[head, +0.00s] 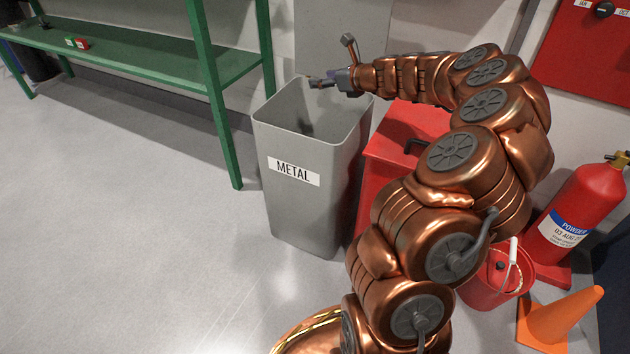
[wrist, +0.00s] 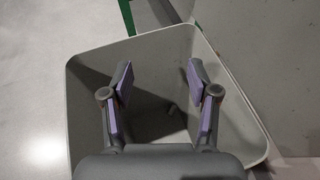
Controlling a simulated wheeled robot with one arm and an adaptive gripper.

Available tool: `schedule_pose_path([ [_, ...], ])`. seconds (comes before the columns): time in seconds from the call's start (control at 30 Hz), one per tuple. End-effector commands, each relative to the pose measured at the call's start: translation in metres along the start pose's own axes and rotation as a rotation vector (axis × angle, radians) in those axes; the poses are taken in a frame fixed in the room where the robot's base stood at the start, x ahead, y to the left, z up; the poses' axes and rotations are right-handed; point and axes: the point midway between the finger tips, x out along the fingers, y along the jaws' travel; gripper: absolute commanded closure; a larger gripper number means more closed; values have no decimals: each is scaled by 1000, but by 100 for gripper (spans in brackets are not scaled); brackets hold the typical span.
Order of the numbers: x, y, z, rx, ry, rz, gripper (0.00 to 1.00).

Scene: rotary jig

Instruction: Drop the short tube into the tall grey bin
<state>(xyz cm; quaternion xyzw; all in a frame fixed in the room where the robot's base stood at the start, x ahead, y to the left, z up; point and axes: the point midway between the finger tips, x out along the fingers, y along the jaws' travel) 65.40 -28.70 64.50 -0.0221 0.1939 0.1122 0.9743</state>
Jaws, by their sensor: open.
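The tall grey bin (head: 290,207) stands upright on the floor with a white METAL label on its front. Its open mouth and inner walls fill most of the wrist view (wrist: 92,130). My gripper (head: 320,83) is over the bin's mouth, at its back part. In the wrist view its two purple-padded fingers (wrist: 160,76) are spread apart with nothing between them.
A green shelf (head: 130,58) with small red and green boxes stands left of the bin. A red box (head: 385,160) is close on the bin's right. A red bucket, fire extinguisher (head: 585,205) and orange cone (head: 560,318) are farther right. The left floor is clear.

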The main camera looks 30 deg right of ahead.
Motion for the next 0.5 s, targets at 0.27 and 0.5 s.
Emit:
schedule_pose_path([
  [0.27,-36,-2,0,1,0,-3,40],
  [0.5,-71,-1,0,1,-2,-3,40],
])
